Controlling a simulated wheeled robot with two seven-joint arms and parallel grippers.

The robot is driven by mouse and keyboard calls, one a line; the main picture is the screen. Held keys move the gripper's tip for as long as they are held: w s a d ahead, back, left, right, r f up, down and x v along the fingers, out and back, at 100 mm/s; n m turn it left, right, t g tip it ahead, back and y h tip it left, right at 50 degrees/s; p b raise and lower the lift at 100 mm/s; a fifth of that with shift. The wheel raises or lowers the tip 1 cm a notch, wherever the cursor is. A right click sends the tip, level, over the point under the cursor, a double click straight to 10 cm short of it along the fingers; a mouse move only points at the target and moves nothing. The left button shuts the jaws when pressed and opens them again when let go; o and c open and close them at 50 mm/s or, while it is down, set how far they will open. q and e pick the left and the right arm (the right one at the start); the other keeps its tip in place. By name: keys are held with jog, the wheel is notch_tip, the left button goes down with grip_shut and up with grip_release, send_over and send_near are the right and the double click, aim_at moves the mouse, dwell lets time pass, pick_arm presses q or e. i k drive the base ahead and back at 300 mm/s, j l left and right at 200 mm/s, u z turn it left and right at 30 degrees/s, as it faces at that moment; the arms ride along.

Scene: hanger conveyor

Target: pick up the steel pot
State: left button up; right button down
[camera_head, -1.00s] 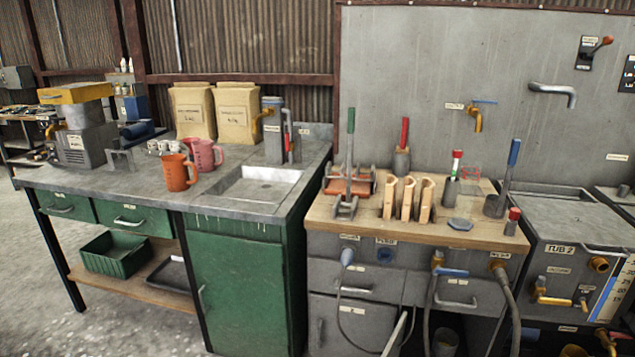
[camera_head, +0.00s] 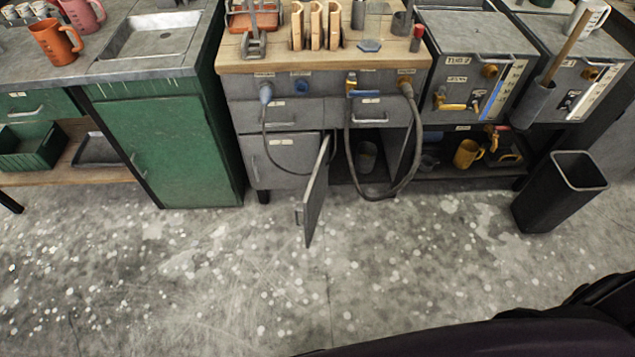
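No object is clearly recognisable as the steel pot. A grey round vessel (camera_head: 367,156) stands inside the open compartment under the wooden-topped bench and may be it; it is shaded and partly behind a hose. A smaller grey vessel (camera_head: 429,161) sits on the low shelf to its right, left of a yellow mug (camera_head: 467,153). Neither of my grippers is in view.
A cabinet door (camera_head: 314,195) stands open into the floor space. A hanging hose (camera_head: 418,150) loops across the compartment. A black bin (camera_head: 560,190) stands at the right. The speckled floor (camera_head: 230,280) in front is clear.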

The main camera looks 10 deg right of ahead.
aim_at(366, 152)
jog(key=i+j+z, duration=0.1)
jog(key=z, duration=0.35)
jog(key=i+j+z, duration=0.1)
jog(key=z, duration=0.35)
jog(key=j+z, duration=0.3)
jog(key=z, duration=0.15)
jog(key=j+z, duration=0.25)
jog(key=j, duration=0.8)
jog(key=j+z, duration=0.3)
jog(key=j, duration=0.8)
jog(key=i+l+u, duration=0.1)
jog(key=u, duration=0.35)
jog(key=l+u, duration=0.2)
jog(key=u, duration=0.3)
jog(key=l+u, duration=0.2)
jog(key=u, duration=0.25)
jog(key=l+u, duration=0.2)
jog(key=u, duration=0.3)
jog(key=i+l, duration=0.05)
